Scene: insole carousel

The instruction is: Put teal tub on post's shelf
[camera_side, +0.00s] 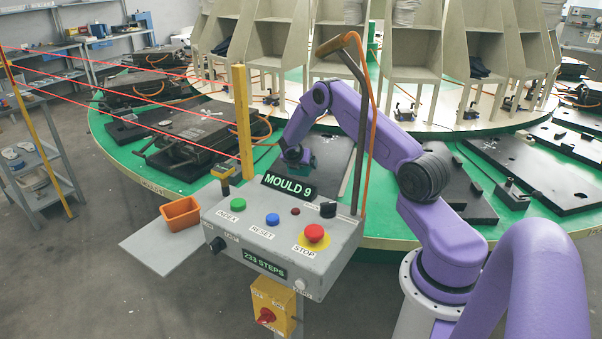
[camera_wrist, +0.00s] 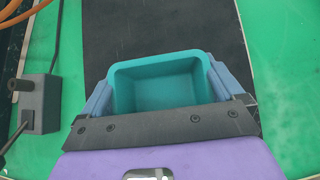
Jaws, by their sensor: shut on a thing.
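The teal tub (camera_wrist: 160,88) is open-topped and empty, and sits between the two fingers of my gripper (camera_wrist: 160,100) in the wrist view. The fingers press on its left and right sides. In the side view my gripper (camera_side: 293,154) is over the green carousel, behind the control box, and the tub (camera_side: 308,169) shows only as a small teal patch. Below it is a black mould plate (camera_side: 330,160); I cannot tell whether the tub touches it. The post's shelf (camera_side: 160,248) is a flat grey plate left of the control box, with an orange tub (camera_side: 181,214) on its back part.
The control box (camera_side: 275,235) with its buttons stands between my gripper and the camera. A yellow upright (camera_side: 242,120) and a tall dark pole with an orange cable (camera_side: 360,130) rise beside it. Red beams (camera_side: 120,75) cross at left. The shelf's front part is clear.

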